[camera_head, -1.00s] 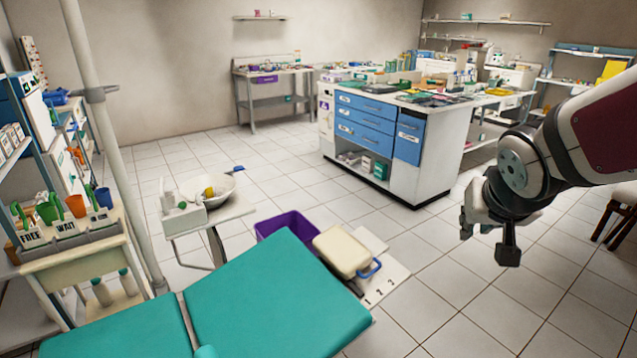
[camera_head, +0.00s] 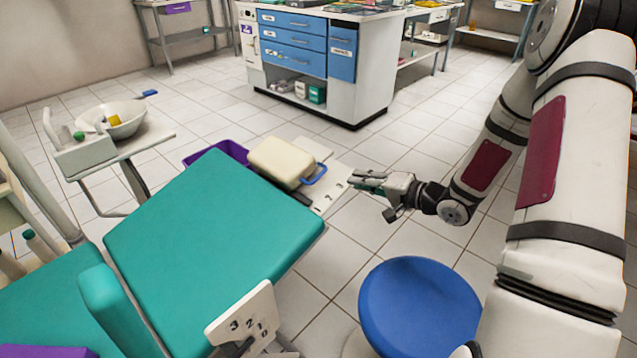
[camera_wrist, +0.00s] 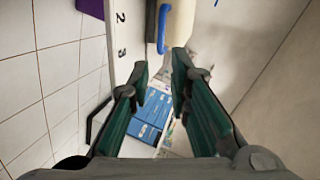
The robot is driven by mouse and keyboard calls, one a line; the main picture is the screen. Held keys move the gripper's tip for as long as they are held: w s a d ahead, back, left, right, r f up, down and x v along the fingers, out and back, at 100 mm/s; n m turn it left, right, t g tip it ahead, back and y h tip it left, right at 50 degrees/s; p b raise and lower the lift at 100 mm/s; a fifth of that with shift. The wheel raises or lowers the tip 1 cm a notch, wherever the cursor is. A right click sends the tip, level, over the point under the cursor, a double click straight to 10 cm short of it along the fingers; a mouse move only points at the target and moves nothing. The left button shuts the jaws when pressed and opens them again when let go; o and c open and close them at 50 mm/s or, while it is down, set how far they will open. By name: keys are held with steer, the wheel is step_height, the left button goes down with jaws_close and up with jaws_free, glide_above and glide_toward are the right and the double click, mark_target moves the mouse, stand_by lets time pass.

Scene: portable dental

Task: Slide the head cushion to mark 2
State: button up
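The head cushion (camera_head: 281,162) is a cream block with a blue handle (camera_head: 315,175) on its right side. It sits at the far end of the teal chair, beside a white numbered plate (camera_head: 335,182). The wrist view shows the cushion (camera_wrist: 181,22), the handle (camera_wrist: 162,28) and the plate edge (camera_wrist: 117,35) with marks 2 and 3. I cannot tell which mark the cushion lines up with. My gripper (camera_head: 354,180) is to the right of the handle, apart from it. In the wrist view my gripper (camera_wrist: 161,66) is open and empty, with the handle beyond its fingertips.
The teal chair (camera_head: 205,250) fills the left front, with another numbered plate (camera_head: 244,318) on its side. A blue stool (camera_head: 420,308) stands below my arm. A purple bin (camera_head: 217,152) is behind the chair. A drawer cabinet (camera_head: 355,90) stands beyond open tiled floor.

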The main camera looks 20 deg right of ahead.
mark_target(322, 175)
steer(key=shift+m+y, duration=0.3)
steer(key=b+x, duration=0.2)
steer(key=x, duration=0.5)
steer(key=b+x, duration=0.2)
steer(key=x, duration=0.4)
steer(key=shift+w+a+f, duration=0.25)
steer(key=shift+f, duration=0.1)
jaws_close()
